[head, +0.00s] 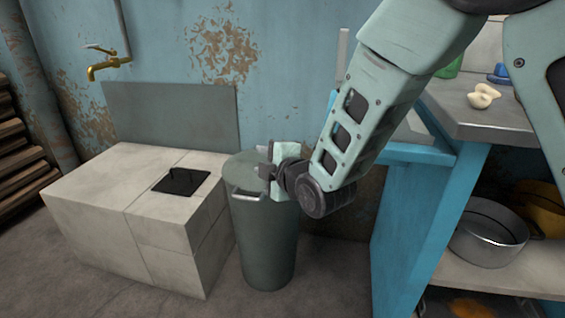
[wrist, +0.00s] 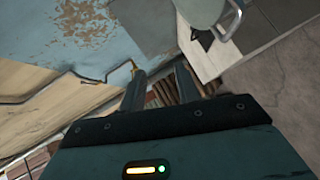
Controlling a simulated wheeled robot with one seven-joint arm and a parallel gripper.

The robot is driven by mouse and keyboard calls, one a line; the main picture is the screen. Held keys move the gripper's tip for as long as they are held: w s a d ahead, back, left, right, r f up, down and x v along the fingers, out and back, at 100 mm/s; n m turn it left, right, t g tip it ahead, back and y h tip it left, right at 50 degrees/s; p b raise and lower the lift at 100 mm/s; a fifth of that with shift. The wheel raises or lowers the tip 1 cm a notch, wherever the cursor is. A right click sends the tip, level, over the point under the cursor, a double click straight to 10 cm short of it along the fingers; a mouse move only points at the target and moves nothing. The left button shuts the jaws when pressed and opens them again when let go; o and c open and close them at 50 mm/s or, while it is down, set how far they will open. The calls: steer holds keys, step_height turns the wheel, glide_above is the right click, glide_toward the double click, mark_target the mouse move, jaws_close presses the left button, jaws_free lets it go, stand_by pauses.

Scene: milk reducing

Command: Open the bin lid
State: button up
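The bin (head: 262,240) is a tall grey-green cylinder standing on the floor between the stone block and the blue counter. Its round lid (head: 243,168) looks shut, with a pale handle (head: 246,197) at the front rim. My gripper (head: 264,162) is over the right side of the lid in the head view and hides part of it; I cannot tell whether it touches. In the wrist view the two fingers (wrist: 158,75) are apart with nothing between them. The lid (wrist: 201,10) and its handle (wrist: 234,20) show at the top edge there, beyond the fingertips.
A white stone block (head: 110,200) with a dark square plate (head: 181,181) stands close to the bin's left. A blue counter (head: 410,220) with a grey top is on the right, holding a pot (head: 488,235) on its shelf. The blue wall (head: 165,50) is behind. Floor in front is clear.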

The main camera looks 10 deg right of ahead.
steer(key=p+v, duration=0.1)
steer(key=v, duration=0.7)
steer(key=shift+s+p, duration=0.2)
steer(key=shift+p, duration=0.1)
steer(key=shift+d+r, duration=0.1)
steer(key=shift+d, duration=0.05)
